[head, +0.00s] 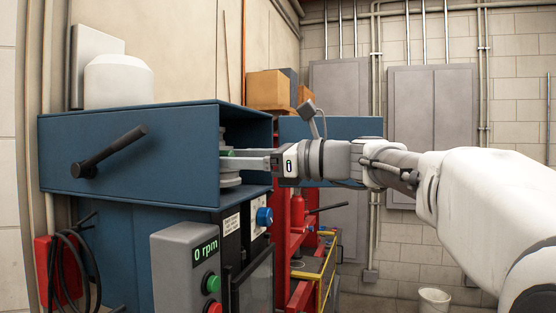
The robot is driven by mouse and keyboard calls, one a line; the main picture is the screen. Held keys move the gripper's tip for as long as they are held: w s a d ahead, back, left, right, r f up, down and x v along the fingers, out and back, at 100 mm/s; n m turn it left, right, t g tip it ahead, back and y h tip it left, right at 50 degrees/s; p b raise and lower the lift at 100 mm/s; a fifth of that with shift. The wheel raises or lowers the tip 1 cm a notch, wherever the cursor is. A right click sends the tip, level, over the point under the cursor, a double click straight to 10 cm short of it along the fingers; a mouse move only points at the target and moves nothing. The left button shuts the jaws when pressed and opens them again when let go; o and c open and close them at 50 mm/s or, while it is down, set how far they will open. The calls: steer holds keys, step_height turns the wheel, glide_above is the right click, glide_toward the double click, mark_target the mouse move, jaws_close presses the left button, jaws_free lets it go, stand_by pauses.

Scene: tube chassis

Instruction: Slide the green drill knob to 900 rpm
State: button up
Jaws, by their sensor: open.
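My gripper (240,163) reaches from the right into the open side of the blue drill head housing (130,150). Its fingers are open and lie beside a stack of grey pulley discs (230,180) inside. A small green part (227,153), which may be the green knob, shows at the fingertips, largely hidden by them. I cannot tell whether the fingers touch it. The grey control box (178,265) below has a display (205,252) reading 0 rpm.
The control box carries a green button (213,284) and a red button (214,307). A black lever (108,152) sticks out of the housing front. A red frame (297,235) stands behind; a white bucket (434,300) is at lower right.

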steer(key=b+v, duration=0.1)
steer(key=v, duration=1.5)
steer(key=shift+d, duration=0.2)
steer(key=shift+s+f, duration=0.1)
steer(key=s+a+f+n+h, duration=0.25)
steer(key=s+f+h, duration=0.2)
steer(key=f, duration=0.55)
steer(key=s+a+f+n+h, duration=0.1)
steer(key=s+f+n+h, duration=0.35)
steer(key=f, duration=0.55)
steer(key=s+d+f+n+h, duration=0.4)
steer(key=s+f+n, duration=0.1)
steer(key=f+n, duration=0.1)
steer(key=s+d+f+n+h, duration=0.4)
steer(key=s+d+f+n, duration=0.1)
steer(key=f, duration=0.4)
steer(key=shift+s+f+n, duration=0.15)
steer(key=shift+f+n, duration=0.2)
steer(key=shift+n, duration=0.45)
